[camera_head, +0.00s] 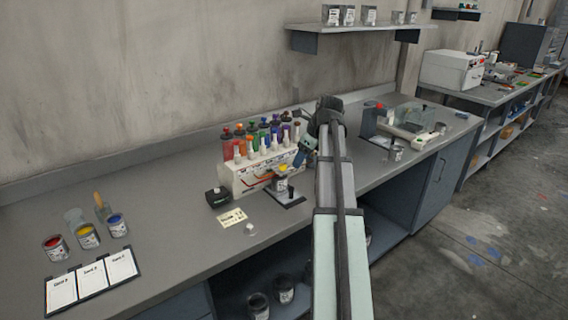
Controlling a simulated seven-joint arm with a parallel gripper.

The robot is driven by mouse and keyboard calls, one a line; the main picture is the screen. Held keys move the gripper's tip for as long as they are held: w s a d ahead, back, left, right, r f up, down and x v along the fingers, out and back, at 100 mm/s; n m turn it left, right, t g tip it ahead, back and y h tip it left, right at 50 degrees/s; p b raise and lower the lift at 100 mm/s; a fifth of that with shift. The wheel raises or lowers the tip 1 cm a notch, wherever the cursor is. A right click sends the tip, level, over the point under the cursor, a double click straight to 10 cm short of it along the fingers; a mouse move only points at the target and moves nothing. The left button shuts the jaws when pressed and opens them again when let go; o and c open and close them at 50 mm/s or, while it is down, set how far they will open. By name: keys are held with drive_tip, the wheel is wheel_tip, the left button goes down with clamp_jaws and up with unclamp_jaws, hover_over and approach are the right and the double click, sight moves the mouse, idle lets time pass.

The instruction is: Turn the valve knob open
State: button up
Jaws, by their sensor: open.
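A white paint dispenser (254,179) stands on the grey bench, with a row of coloured bottles on top and small white parts along its front. The valve knob is too small to pick out for certain among these parts. A small can (281,184) with yellow at its top stands on a dark plate (291,200) in front of the dispenser's right end. My arm reaches up from the bottom of the view. My gripper (299,159) is open at the dispenser's right end, above the can. Its fingertips are small here, and I cannot tell whether they touch anything.
Open paint cans (86,236) and three white cards (92,281) are at the left. A clear-covered machine (407,119) stands right. A shelf (352,37) hangs above.

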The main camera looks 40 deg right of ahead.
drive_tip(key=m, duration=0.2)
approach(283, 165)
drive_tip(key=x, duration=0.8)
drive_tip(key=shift+w+f, duration=0.2)
drive_tip(key=c, duration=1.1)
